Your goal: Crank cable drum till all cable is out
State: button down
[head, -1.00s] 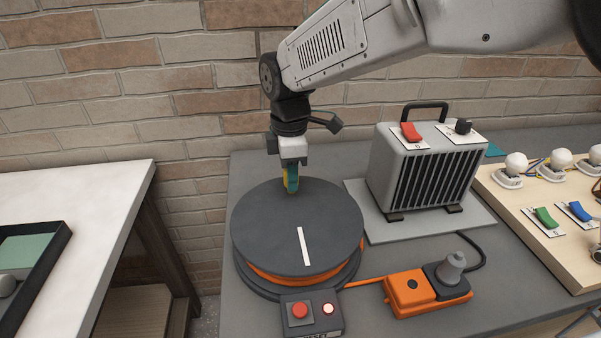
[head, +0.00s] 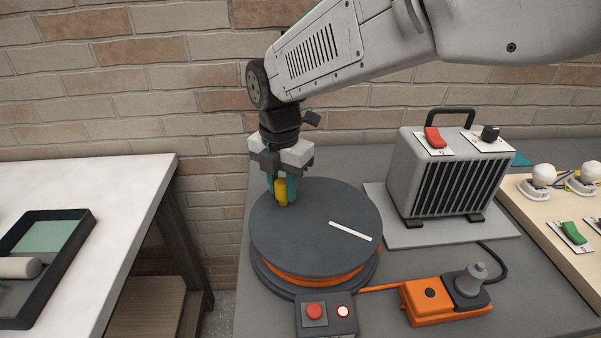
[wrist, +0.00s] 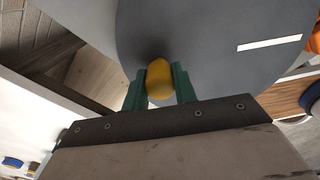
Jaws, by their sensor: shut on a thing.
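The cable drum (head: 318,228) has a dark grey round top with a white stripe (head: 350,231) on its right part. Orange cable (head: 318,281) shows around the drum below the top disc. A yellow crank knob (head: 281,192) stands near the drum's back left rim. My gripper (head: 284,190) is shut on the knob, with teal fingers on either side. In the wrist view the yellow knob (wrist: 159,78) sits between the two fingers (wrist: 160,85), above the grey disc. How much cable is left is partly hidden by the disc.
A box with a red button and lit lamp (head: 327,314) stands in front of the drum. An orange socket block (head: 430,298) with a grey plug lies to its right. A grey heater (head: 446,178) stands behind that. A white table (head: 110,205) with a tray is at left.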

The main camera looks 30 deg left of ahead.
aim_at(279, 229)
jog(key=s+n, duration=0.2)
jog(key=n, duration=0.1)
jog(key=shift+r, duration=0.1)
jog(key=n, duration=0.1)
jog(key=s+n, duration=0.1)
jog(key=shift+s+d+n, duration=0.3)
jog(key=n, duration=0.1)
jog(key=s+n, duration=0.1)
jog(key=shift+s+d+n, duration=0.2)
jog(key=shift+d+n, duration=0.1)
jog(key=shift+d, duration=0.1)
jog(key=shift+s+d+n, duration=0.3)
jog(key=shift+d+n, duration=0.05)
jog(key=shift+n, duration=0.35)
jog(key=shift+s+d+n, duration=0.3)
jog(key=shift+n, duration=0.4)
jog(key=c, duration=1.1)
grip_release()
notch_tip(279, 229, up, 8)
jog(key=shift+f, duration=0.15)
